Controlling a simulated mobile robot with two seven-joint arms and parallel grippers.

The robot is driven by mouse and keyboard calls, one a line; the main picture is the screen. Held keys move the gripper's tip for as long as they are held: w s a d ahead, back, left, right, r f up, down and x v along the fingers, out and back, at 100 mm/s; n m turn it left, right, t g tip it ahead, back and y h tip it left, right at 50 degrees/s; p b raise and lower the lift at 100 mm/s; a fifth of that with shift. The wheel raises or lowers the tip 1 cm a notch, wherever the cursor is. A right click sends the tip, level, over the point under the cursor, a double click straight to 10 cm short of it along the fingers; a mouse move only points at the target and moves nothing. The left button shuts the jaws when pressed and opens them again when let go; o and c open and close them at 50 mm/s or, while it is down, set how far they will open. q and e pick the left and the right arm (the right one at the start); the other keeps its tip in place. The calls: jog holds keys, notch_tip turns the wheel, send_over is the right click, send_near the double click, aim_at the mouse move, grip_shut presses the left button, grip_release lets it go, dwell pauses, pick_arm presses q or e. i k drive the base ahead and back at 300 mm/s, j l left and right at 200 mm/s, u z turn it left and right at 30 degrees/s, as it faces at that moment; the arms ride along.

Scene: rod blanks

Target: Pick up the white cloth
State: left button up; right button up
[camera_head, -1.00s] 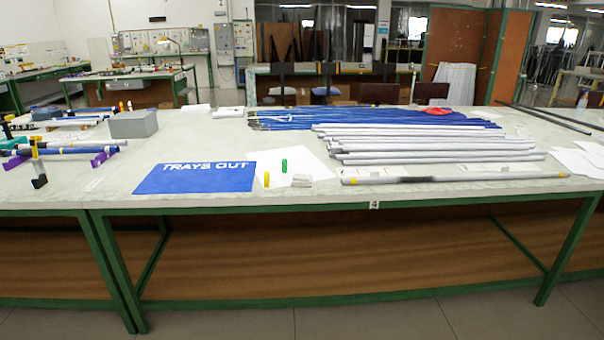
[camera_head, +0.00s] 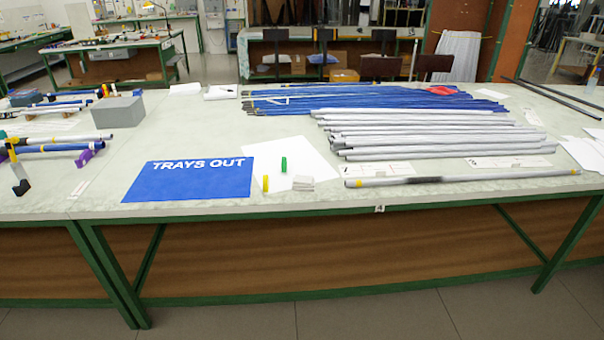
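A small folded whitish piece, which looks like the white cloth (camera_head: 303,184), lies on the workbench (camera_head: 345,206) near its front edge. It is just right of a yellow cylinder (camera_head: 266,184) and in front of a green cylinder (camera_head: 284,164). It touches or overlaps the near edge of a white paper sheet (camera_head: 305,152). Neither of my grippers is in view.
A blue "TRAYS OUT" mat (camera_head: 188,180) lies to the left. Grey rods (camera_head: 430,135) and blue rods (camera_head: 380,101) lie behind and to the right. A single rod (camera_head: 465,179) runs along the front edge. A grey box (camera_head: 117,111) stands at the left.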

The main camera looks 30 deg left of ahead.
aim_at(300, 182)
jog(key=i+j, duration=0.7)
jog(key=j, duration=0.15)
jog(key=l+z, duration=0.05)
